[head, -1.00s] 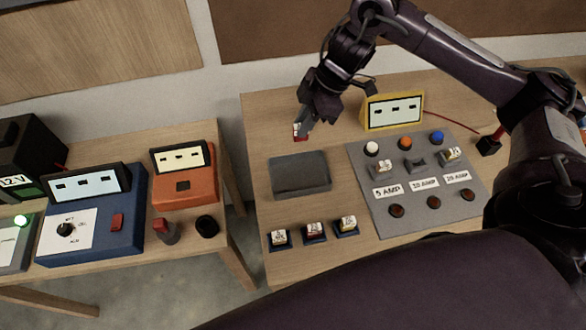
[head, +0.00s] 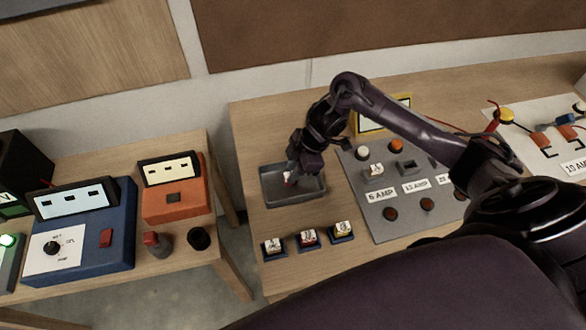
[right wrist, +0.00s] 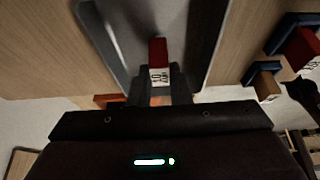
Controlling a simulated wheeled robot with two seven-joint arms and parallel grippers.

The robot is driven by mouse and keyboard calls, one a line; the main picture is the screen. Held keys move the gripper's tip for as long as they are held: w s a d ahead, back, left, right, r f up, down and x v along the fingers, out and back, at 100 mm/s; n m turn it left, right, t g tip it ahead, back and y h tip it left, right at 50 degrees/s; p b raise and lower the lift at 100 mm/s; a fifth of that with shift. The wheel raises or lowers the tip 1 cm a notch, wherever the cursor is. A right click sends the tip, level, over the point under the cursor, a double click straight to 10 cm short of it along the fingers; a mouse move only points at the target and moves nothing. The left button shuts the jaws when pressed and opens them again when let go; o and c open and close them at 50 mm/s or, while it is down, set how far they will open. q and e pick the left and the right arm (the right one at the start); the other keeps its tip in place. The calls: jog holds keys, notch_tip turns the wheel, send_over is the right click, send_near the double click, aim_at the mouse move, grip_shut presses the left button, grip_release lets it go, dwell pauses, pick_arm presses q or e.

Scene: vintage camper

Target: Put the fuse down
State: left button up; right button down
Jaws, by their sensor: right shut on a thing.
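The fuse is a small red block with a white label, seen in the head view (head: 288,179) and in the right wrist view (right wrist: 158,62). My right gripper (head: 291,178) is shut on it, over the shallow grey tray (head: 270,200) on the right table. In the right wrist view the fuse sits between the fingertips with the tray (right wrist: 125,70) behind it. I cannot tell whether the fuse touches the tray floor. No other item shows in the tray. My left gripper is not in view.
Several labelled fuses in dark holders (head: 308,238) stand in front of the tray. A grey panel (head: 385,215) with buttons and amp labels lies to its right. A yellow-framed meter (head: 370,122) is partly hidden behind my arm. Blue (head: 80,235) and orange (head: 173,195) devices stand on the left table.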

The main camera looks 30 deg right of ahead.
jog(key=shift+f, duration=0.15)
jog(key=c, duration=1.3)
grip_release()
jog(key=shift+c, duration=0.2)
jog(key=v, duration=1.2)
jog(key=shift+b, duration=0.3)
